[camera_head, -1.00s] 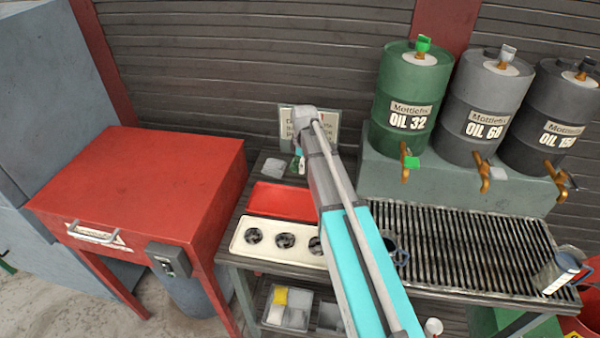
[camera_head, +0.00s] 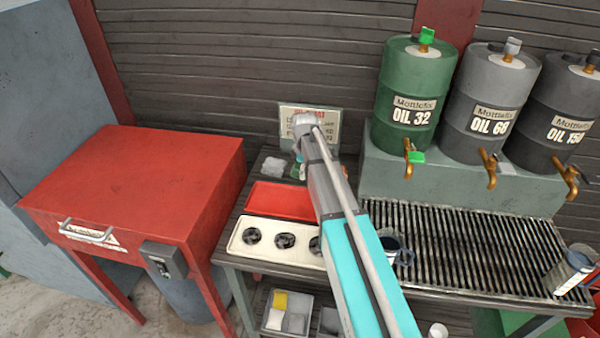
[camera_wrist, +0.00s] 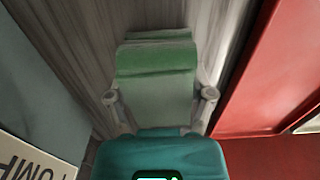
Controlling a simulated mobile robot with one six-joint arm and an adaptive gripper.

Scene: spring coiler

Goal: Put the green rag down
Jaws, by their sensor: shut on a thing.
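In the wrist view the green rag (camera_wrist: 157,62) is a folded, pale and darker green cloth between the two fingers of my gripper (camera_wrist: 159,96). My gripper is shut on it. In the head view my arm hides most of the gripper, and only a small patch of green (camera_head: 296,171) shows beside the wrist, above the back of the bench. I cannot tell from these views whether the rag touches the bench.
A grey-white rag (camera_head: 272,166) lies left of my gripper. In front are a red tray (camera_head: 281,201) and a cream tray (camera_head: 240,240) with round dark parts. A sign (camera_head: 325,124) stands behind. Oil drums (camera_head: 412,85) and a slatted grate (camera_head: 470,235) are right.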

